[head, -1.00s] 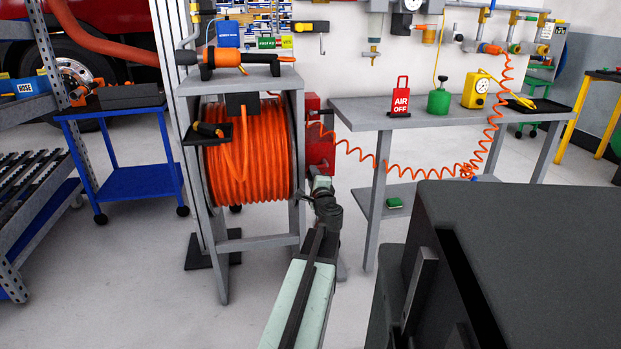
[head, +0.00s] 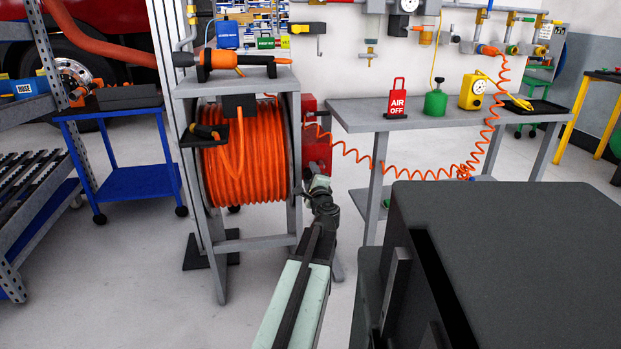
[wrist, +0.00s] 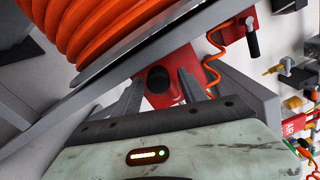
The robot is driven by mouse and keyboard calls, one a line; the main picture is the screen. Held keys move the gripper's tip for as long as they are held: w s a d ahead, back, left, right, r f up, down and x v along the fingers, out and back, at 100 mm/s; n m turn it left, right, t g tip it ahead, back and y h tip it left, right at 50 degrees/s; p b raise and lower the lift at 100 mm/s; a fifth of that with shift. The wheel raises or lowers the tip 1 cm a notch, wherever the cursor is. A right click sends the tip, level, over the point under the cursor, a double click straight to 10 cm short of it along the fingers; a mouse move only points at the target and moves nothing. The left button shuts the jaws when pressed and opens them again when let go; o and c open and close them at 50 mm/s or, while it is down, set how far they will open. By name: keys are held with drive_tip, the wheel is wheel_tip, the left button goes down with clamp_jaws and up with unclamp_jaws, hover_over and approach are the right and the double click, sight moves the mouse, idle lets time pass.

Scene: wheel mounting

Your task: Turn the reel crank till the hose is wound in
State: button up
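The hose reel stands in a grey frame (head: 293,140) in the head view, its drum wrapped with orange hose (head: 255,165). A loop of hose hangs at the drum's front beside a black bracket (head: 205,133). A red housing (head: 316,150) sits at the frame's right side. My gripper (head: 316,183) is just below it, by the frame's right post. In the wrist view my gripper (wrist: 160,82) is open. A round black knob (wrist: 158,78) shows between the fingertips with a gap on each side. I cannot tell how deep it sits. The crank arm is mostly hidden.
A grey bench (head: 352,113) stands right of the reel, with a coiled orange air line crossing in front. A blue cart (head: 140,182) stands to the left. A dark handle (wrist: 252,40) shows at the upper right in the wrist view. The floor before the reel is clear.

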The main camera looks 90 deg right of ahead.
drive_tip(key=v, duration=0.7)
drive_tip(key=shift+a, duration=0.4)
